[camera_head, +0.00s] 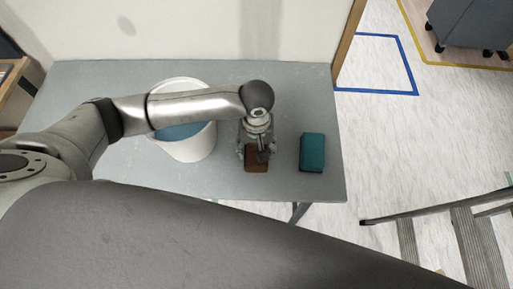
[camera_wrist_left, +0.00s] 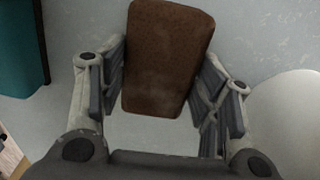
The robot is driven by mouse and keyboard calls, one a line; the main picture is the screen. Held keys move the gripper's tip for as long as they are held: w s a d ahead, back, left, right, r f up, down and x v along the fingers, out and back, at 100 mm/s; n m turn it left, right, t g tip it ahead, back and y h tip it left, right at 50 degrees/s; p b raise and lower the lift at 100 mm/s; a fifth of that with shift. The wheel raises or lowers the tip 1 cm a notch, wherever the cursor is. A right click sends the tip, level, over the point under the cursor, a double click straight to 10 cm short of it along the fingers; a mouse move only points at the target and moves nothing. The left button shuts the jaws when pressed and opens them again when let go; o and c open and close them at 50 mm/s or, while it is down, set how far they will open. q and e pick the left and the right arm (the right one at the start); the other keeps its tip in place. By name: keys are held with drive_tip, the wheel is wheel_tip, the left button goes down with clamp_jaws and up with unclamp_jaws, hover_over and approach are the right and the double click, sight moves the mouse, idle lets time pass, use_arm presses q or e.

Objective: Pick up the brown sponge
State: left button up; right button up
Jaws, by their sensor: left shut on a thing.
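The brown sponge (camera_head: 257,163) is at the front part of the grey table in the head view, partly hidden under my left gripper (camera_head: 256,152). In the left wrist view the brown sponge (camera_wrist_left: 167,58) is a rounded block between the two fingers of my left gripper (camera_wrist_left: 163,90). The fingers touch its two long sides, so the gripper is shut on it. I cannot tell whether the sponge rests on the table or is slightly above it. My right gripper is not in view.
A teal block (camera_head: 312,152) lies on the grey table (camera_head: 225,185) to the right of the sponge. A white bucket (camera_head: 190,149) with blue contents stands to the left, partly behind my left arm. A wall borders the table's back. A step ladder (camera_head: 462,235) stands at right.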

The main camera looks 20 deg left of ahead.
use_arm(q)
drive_tip(key=shift+r, duration=0.55)
drive_tip(key=s+d+r+p, duration=0.1)
drive_tip(key=s+d+r, duration=0.6)
drive_tip(key=s+r, duration=0.5)
drive_tip(key=shift+p, duration=0.4)
drive_tip(key=shift+d, duration=0.1)
drive_tip(key=shift+o, duration=1.2)
drive_tip(key=c, duration=0.4)
drive_tip(key=shift+o, duration=0.2)
